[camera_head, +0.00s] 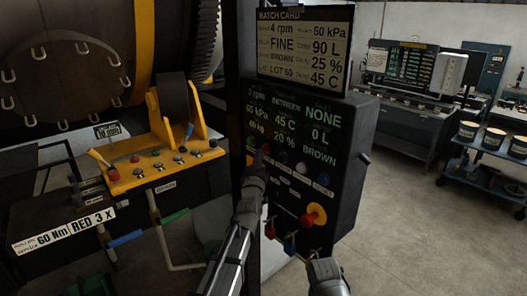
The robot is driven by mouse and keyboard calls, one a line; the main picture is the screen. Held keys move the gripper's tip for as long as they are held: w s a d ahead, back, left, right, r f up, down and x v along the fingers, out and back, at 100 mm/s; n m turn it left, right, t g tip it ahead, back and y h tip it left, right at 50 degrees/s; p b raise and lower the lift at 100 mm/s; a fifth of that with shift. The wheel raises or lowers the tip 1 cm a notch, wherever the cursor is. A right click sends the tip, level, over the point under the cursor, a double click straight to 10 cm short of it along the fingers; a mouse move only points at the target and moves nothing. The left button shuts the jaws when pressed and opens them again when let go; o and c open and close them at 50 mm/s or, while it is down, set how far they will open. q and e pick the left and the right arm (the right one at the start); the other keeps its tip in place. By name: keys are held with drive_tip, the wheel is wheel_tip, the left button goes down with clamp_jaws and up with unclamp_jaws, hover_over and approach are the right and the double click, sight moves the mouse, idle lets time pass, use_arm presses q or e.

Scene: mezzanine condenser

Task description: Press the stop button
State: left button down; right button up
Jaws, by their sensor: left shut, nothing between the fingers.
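A dark control box (352,160) stands in the middle with a lit readout and a row of buttons: a red button (266,149), a dark one, a white one (301,167) and a blue one (322,179). Their labels are too small to read. Lower right on the box is a red mushroom button on a yellow round base (315,214). My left gripper (257,163) is shut and empty, its tip just below the red button in the row; I cannot tell whether they touch. My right gripper (324,268) is low, below the box; its fingers are unclear.
Small red and blue handles (290,243) stick out under the box. A batch card screen (305,45) sits on top. A yellow console (155,165) with several knobs is at left. A workbench (410,125) and a blue cart with tubs (484,160) stand behind; the right floor is clear.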

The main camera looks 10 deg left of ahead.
use_arm(q)
drive_tip(key=shift+s+a, duration=0.35)
drive_tip(key=shift+s, duration=0.15)
drive_tip(key=s+a, duration=0.1)
drive_tip(key=s, duration=0.1)
drive_tip(key=s+a, duration=0.2)
idle(0.4)
idle(0.5)
